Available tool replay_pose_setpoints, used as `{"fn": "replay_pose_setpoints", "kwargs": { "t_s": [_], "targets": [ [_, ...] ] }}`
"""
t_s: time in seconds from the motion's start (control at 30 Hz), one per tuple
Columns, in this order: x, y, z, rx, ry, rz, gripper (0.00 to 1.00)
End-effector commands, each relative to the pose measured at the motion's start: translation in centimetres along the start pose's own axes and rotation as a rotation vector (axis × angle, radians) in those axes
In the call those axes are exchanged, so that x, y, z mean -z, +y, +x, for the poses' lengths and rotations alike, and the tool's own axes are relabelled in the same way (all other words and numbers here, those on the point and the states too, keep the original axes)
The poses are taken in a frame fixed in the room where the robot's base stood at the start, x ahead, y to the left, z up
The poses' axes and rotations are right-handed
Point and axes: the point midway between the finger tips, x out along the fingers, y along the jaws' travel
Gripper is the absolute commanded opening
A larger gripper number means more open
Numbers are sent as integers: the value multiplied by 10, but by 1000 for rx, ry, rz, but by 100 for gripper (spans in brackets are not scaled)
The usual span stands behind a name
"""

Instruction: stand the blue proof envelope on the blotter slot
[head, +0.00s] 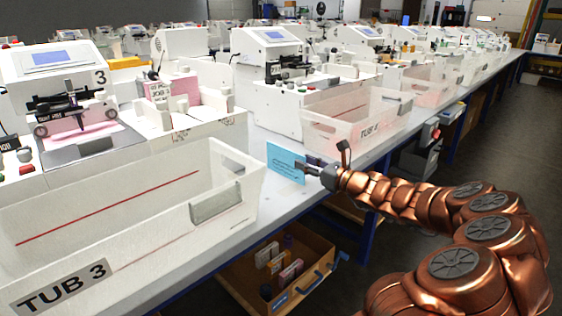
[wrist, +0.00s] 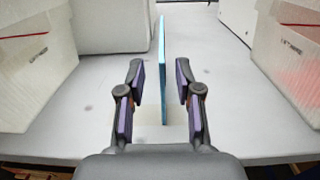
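The blue proof envelope (head: 284,163) stands upright on the worktop, between the two tubs, in the head view. In the wrist view the envelope (wrist: 162,62) shows edge-on as a thin upright blue strip. My gripper (head: 315,168) is at its right side in the head view. In the wrist view my gripper (wrist: 160,80) is open, one finger on each side of the envelope, with a gap on both sides. A pale cream patch (wrist: 150,132) lies under the envelope's near end; I cannot tell whether it is the blotter slot.
Tub 3 (head: 130,232) stands close on the left and another tub (head: 357,122) on the right. White plotter machines (head: 270,75) line the back of the worktop. A wooden drawer (head: 280,275) with several small items is open below the edge. The aisle floor is clear.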

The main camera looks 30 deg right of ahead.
Motion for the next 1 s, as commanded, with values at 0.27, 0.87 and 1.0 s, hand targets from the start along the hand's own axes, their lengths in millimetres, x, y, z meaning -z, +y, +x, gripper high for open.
{"fn": "replay_pose_setpoints", "kwargs": {
  "t_s": [0.27, 0.87, 1.0],
  "targets": [
    [1, -6, 14, 13, 1, 0, 34],
    [2, -2, 67, 9, 2, -1, 34],
    [1, -3, 68, 10, 1, -1, 34]
  ]
}}
